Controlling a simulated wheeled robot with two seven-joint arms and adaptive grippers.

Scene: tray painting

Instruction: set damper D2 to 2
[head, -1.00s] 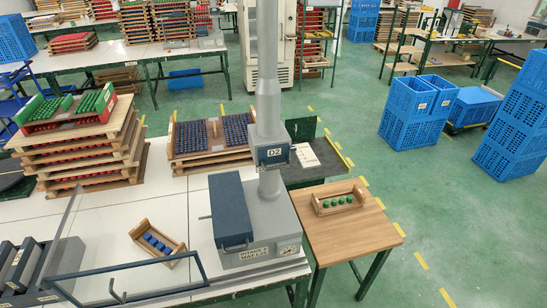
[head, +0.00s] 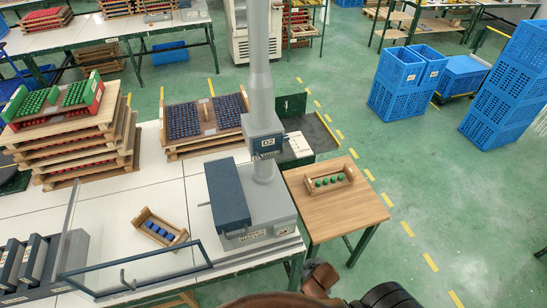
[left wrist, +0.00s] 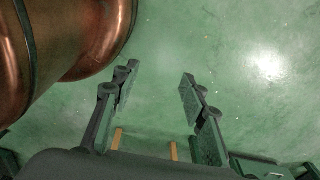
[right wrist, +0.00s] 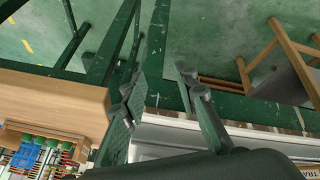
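Damper D2 is a dark blue-grey box labelled D2 (head: 265,143) on the grey vertical pipe (head: 260,80), above a grey machine with a dark blue lid. Its setting is too small to read. My right gripper (right wrist: 158,75) is open and empty, near a green table frame and the wooden side table's edge in the right wrist view. My left gripper (left wrist: 158,72) is open and empty over bare green floor. A brown and black part of my arm shows at the bottom of the head view, well below the damper.
A wooden side table (head: 372,212) right of the machine bears a tray of green pieces (head: 330,194). A tray of blue pieces (head: 145,221) lies left of the machine. A blue-grey rail (head: 130,260) crosses the front left. Blue crates (head: 395,110) stand on the floor at the right.

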